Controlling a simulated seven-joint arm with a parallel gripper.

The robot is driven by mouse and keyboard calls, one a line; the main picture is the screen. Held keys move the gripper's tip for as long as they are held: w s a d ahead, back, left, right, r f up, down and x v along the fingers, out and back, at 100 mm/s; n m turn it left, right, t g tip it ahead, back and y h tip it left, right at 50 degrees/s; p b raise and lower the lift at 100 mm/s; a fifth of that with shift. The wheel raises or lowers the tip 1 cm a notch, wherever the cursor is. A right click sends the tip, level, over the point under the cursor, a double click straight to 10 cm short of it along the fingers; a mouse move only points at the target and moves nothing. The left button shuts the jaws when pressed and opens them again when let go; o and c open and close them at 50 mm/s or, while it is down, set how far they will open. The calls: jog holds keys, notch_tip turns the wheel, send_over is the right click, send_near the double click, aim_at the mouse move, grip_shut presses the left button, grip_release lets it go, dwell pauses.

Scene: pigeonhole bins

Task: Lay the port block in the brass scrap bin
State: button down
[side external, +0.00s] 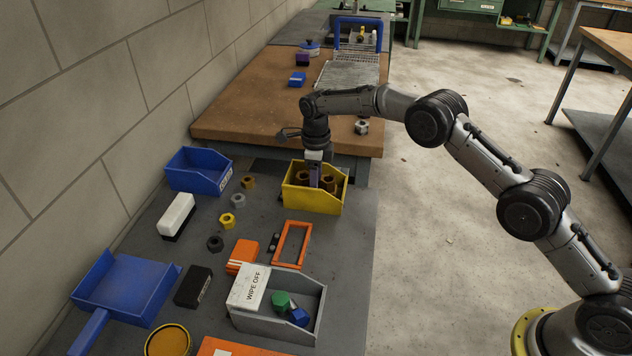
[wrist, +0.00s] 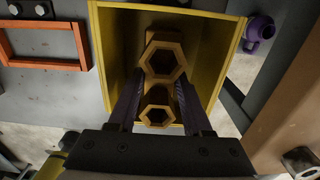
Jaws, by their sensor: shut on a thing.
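The yellow bin (side external: 314,201), which I take as the brass scrap bin, stands near the brown bench's edge. In the wrist view its wall (wrist: 216,62) surrounds my fingers. My gripper (side external: 314,180) points down inside the bin's opening. In the wrist view my gripper (wrist: 158,88) is shut on a brass-coloured piece with hexagonal openings, which I take as the port block (wrist: 157,98). Brass-coloured pieces (side external: 328,181) show in the bin in the side view. Whether the block touches the bin floor is hidden.
An orange frame (side external: 291,244) lies in front of the bin; it also shows in the wrist view (wrist: 42,26). A blue bin (side external: 197,172) stands left, with several loose nuts (side external: 238,200) between. A grey bin (side external: 277,320) is nearer. The brown bench (side external: 245,100) rises behind.

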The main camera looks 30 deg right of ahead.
jog(key=shift+f, duration=0.3)
jog(key=shift+c, duration=1.6)
grip_release()
jog(key=shift+o, duration=0.4)
jog(key=shift+f, duration=0.15)
notch_tip(320, 180, up, 14)
